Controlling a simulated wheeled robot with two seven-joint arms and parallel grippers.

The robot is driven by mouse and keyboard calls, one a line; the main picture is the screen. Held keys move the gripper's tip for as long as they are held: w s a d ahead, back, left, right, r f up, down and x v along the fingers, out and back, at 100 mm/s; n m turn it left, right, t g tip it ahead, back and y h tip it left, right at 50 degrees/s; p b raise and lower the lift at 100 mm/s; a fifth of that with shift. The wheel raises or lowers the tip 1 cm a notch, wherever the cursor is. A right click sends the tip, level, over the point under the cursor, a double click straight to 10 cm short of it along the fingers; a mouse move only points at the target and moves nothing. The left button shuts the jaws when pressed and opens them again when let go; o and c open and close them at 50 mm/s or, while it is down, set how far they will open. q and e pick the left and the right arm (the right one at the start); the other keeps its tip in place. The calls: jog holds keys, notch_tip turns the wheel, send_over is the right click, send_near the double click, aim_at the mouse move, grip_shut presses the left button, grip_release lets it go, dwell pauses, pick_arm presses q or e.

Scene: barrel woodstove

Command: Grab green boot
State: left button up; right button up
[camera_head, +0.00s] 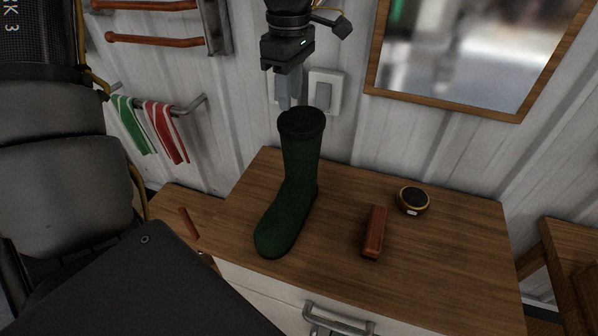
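The dark green boot (292,185) stands upright on the wooden top of a cabinet, its toe pointing toward the lower left. Its dark opening is at the top. My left gripper (288,98) is above the boot with its fingers pointing down, close over the rim. The fingers are seen nearly edge-on, so the gap between them cannot be made out. I cannot tell whether the fingertips touch the boot or are just behind its rim. My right gripper is not in view.
On the cabinet top (455,250), right of the boot, are a reddish-brown block (374,232) and a small round tin (412,200). A wall outlet (325,92) and a framed mirror (470,50) are behind. Striped cloths (165,132) hang on a rail at left.

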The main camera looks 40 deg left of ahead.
aim_at(292, 131)
pick_arm(q)
jog(key=shift+s+f, duration=0.2)
jog(key=shift+f, duration=0.85)
notch_tip(292, 131, down, 2)
jog(key=shift+a+f, duration=0.15)
jog(key=shift+f, duration=0.1)
jog(key=shift+w+f, duration=0.1)
jog(key=shift+f, duration=0.25)
jog(key=shift+w+f, duration=0.1)
jog(key=shift+f, duration=0.05)
jog(key=shift+d+f+p, duration=0.15)
jog(key=shift+d+p, duration=0.05)
jog(key=shift+p, duration=0.25)
notch_tip(292, 131, down, 5)
jog(key=shift+r+p, duration=0.1)
jog(key=shift+p, duration=0.8)
jog(key=shift+d, duration=0.15)
jog(key=shift+c, duration=0.7)
grip_shut()
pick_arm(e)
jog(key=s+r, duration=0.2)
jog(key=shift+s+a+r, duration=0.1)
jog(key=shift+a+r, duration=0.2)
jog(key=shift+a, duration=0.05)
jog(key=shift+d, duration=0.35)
